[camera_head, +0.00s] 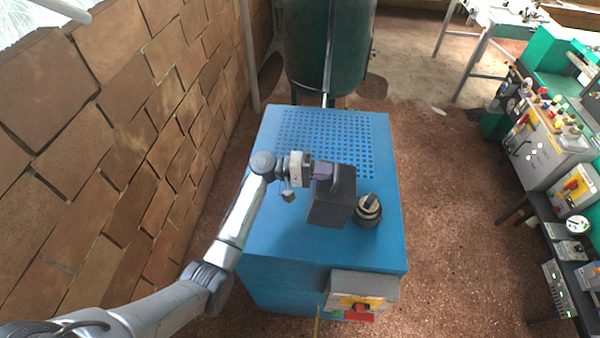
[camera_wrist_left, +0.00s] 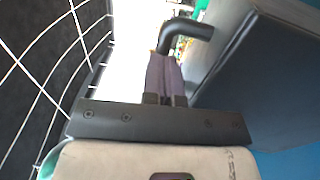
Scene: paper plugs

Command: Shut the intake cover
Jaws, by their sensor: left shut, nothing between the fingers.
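The intake cover seems to be the dark grey boxy part (camera_head: 330,203) on the blue machine's top, with a dark bar handle (camera_head: 345,180) along it. In the left wrist view its dark flat face (camera_wrist_left: 265,75) fills the right side, and the bent black handle (camera_wrist_left: 188,32) shows at the fingertips. My left gripper (camera_head: 326,170) is shut and empty, its purple-grey fingers (camera_wrist_left: 166,75) close beside the handle. I cannot tell whether they touch it. How far open the cover stands is unclear. My right gripper is in neither view.
The blue machine (camera_head: 285,220) has a perforated top. A round dark fitting (camera_head: 367,210) stands right of the cover. A switch box (camera_head: 358,292) is on the front. A brick wall (camera_head: 130,130) stands left, a dark green tank (camera_head: 330,45) behind. Open floor (camera_head: 450,200) lies right.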

